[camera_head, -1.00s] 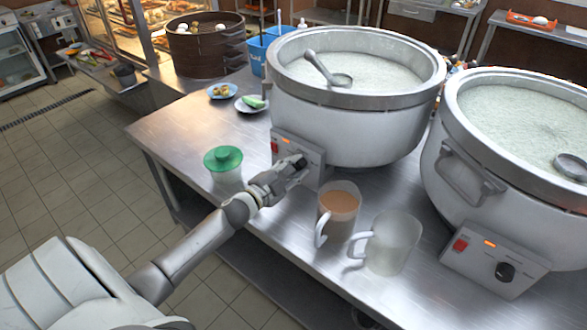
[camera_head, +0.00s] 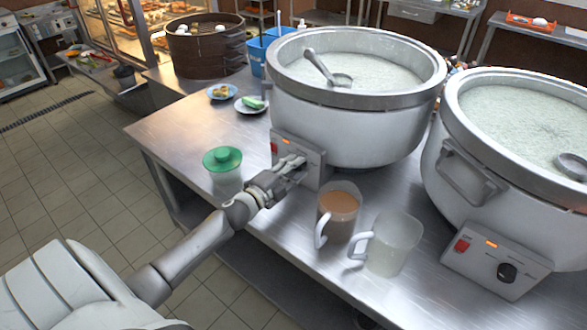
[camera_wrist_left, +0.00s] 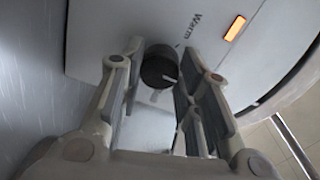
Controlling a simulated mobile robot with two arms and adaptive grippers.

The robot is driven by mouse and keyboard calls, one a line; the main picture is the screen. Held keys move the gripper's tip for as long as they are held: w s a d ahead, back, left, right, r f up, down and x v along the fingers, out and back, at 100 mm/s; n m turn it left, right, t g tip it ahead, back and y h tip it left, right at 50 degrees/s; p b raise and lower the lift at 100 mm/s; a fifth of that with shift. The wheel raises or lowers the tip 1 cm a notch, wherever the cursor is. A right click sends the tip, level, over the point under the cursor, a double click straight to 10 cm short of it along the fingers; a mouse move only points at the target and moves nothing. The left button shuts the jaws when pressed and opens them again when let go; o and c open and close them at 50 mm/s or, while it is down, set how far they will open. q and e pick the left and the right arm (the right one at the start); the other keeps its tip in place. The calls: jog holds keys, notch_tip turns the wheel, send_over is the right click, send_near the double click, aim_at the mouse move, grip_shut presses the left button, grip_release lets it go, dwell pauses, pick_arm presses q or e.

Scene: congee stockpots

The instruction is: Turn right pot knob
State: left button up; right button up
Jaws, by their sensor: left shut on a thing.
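The right pot (camera_head: 480,170) stands on the steel table, with a black knob (camera_head: 506,272) on its front control box. Nothing touches this knob. The left pot (camera_head: 345,120) stands to its left. My left gripper (camera_head: 298,164) is at the left pot's control box (camera_head: 312,165). In the left wrist view, the left pot's black knob (camera_wrist_left: 159,68) sits between the fingers of my left gripper (camera_wrist_left: 158,60), which is shut on it. In the head view the fingers mostly hide this knob. My right gripper is not in view.
A mug of brown drink (camera_head: 338,212) and an empty frosted mug (camera_head: 393,243) stand between my left gripper and the right pot's knob. A green-lidded cup (camera_head: 223,160) is left of the gripper. Ladles (camera_head: 328,70) rest in the pots.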

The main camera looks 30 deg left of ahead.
pick_arm(q)
jog(key=o, duration=1)
jog(key=shift+o, duration=0.2)
jog(key=s+a, duration=0.1)
jog(key=s, duration=1.1)
jog(key=shift+r, duration=0.25)
